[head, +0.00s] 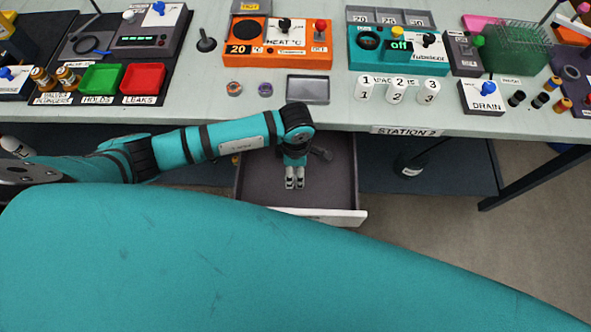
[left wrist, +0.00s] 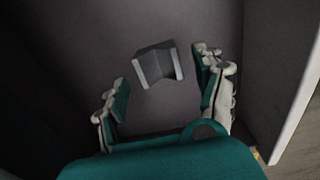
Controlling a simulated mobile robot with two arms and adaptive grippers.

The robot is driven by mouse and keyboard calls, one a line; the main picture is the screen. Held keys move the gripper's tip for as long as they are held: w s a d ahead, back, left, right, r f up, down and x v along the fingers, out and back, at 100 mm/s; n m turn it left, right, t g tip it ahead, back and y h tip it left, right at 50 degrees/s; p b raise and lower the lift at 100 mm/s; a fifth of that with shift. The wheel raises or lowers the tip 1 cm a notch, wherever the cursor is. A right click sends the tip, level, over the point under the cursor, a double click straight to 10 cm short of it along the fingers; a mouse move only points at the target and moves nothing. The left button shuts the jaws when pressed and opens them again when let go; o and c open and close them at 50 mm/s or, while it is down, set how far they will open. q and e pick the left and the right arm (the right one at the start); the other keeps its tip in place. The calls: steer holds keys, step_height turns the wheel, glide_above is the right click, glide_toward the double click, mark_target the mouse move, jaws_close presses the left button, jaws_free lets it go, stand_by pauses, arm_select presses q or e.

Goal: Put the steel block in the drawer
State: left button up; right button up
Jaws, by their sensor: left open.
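The drawer (head: 335,214) under the bench is pulled open, its pale front towards me. My left gripper (head: 294,184) points down into it, fingers apart. In the left wrist view the open left gripper (left wrist: 163,82) hangs over the dark drawer floor, and the pale drawer front (left wrist: 297,95) is at the right. The grey steel block (left wrist: 158,65), with a notched shape, shows just beyond and between the fingertips, over the drawer floor, with a gap to each finger. I cannot tell whether it rests on the floor. In the head view I cannot make it out. My right gripper is not in view.
The bench edge with the "STATION 2" label (head: 404,131) runs above the drawer. On the bench stand a grey tray (head: 308,90), an orange heating unit (head: 277,45), a teal unit (head: 398,50), white numbered cylinders (head: 397,91) and green (head: 101,79) and red (head: 143,78) trays.

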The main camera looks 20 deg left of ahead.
mark_target(295, 175)
arm_select(q)
step_height(295, 175, up, 9)
stand_by(0.5)
